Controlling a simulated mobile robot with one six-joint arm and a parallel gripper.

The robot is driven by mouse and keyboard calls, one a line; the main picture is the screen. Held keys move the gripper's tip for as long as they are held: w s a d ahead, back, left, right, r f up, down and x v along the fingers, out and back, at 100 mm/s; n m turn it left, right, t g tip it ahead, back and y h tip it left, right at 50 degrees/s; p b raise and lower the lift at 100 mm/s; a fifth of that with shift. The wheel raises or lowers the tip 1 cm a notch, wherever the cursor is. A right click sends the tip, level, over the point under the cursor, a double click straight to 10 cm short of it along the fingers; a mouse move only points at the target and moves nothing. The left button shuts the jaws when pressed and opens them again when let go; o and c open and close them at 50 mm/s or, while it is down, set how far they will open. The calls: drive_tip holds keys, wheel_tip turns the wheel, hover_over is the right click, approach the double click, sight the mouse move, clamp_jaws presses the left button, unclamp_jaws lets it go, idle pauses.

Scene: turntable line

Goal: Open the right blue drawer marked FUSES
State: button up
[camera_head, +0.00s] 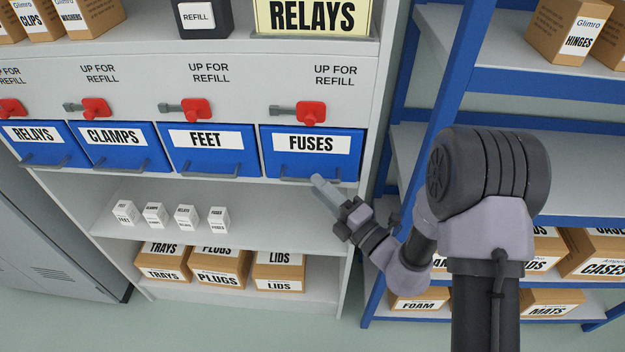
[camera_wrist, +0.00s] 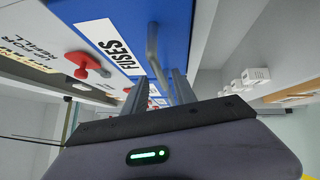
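The blue FUSES drawer (camera_head: 275,150) is the rightmost in the row, and its front looks flush with its neighbours. Its grey bar handle (camera_head: 300,179) runs along the lower edge. My gripper (camera_head: 318,181) is just below and in front of the right part of this handle. In the wrist view, the blue drawer front (camera_wrist: 178,25) and the handle (camera_wrist: 153,45) show ahead of my gripper (camera_wrist: 158,88). The two fingers stand apart, with the handle's near end lined up with the gap. I cannot tell whether they touch it.
A red knob with a grey lever (camera_head: 312,112) sits above the FUSES drawer. Blue FEET (camera_head: 212,165), CLAMPS (camera_head: 122,158) and RELAYS (camera_head: 55,155) drawers are to the left. Small white boxes (camera_head: 218,218) stand on the shelf below. A blue rack post (camera_head: 440,110) stands to the right.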

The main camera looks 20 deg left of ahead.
drive_tip(key=shift+x, duration=1.75)
clamp_jaws()
